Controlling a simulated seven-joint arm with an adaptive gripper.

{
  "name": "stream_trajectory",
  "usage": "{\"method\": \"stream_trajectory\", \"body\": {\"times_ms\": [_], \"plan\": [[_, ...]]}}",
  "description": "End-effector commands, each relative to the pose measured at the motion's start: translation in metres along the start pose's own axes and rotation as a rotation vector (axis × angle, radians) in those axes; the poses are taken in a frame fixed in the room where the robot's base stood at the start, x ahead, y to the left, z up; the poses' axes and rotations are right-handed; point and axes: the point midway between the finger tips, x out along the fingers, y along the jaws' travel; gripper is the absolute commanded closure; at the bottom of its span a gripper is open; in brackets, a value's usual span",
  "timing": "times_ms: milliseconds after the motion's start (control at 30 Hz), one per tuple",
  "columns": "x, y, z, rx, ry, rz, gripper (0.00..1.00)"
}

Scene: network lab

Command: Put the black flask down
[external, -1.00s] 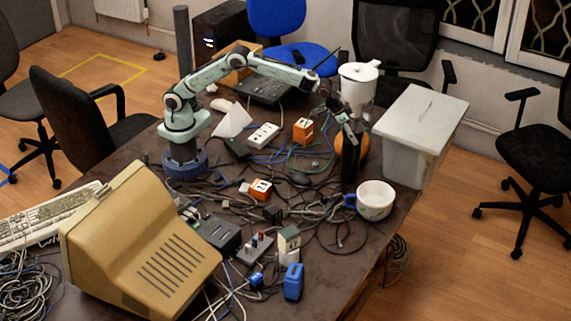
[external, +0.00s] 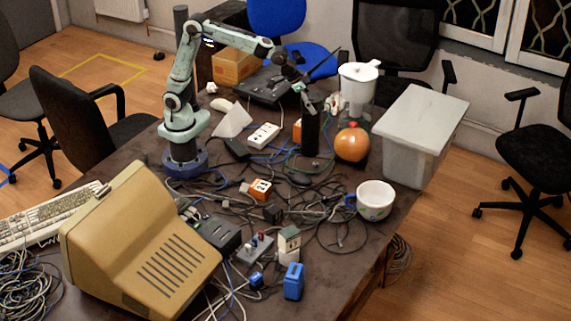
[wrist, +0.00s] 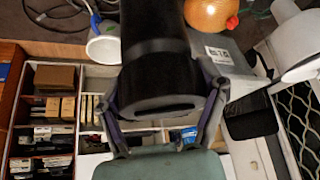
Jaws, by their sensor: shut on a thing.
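The black flask (external: 311,134) is upright in the external view, near the middle of the table's far half. My gripper (external: 308,100) is shut on its upper part. In the wrist view the flask (wrist: 160,60) fills the middle, with my gripper's fingers (wrist: 163,92) on both sides of it. The flask's base is close over the cables and the tabletop; I cannot tell whether it touches.
An orange round object (external: 352,143) and a white-lidded pitcher (external: 358,84) stand right of the flask. An orange box (external: 297,128) is partly hidden behind it. A white cup (external: 375,201) and a grey bin (external: 412,140) are further right. Cables (external: 300,205) cover much of the table.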

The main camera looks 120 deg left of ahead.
Motion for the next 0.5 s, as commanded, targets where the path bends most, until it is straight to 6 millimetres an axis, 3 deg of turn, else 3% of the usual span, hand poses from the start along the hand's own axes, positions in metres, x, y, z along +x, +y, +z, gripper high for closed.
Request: {"method": "stream_trajectory", "body": {"times_ms": [267, 500], "plan": [[-0.001, -0.002, -0.002, -0.057, 0.005, -0.032, 0.69], [0.008, -0.016, 0.015, -0.177, 0.005, -0.101, 0.69]]}}
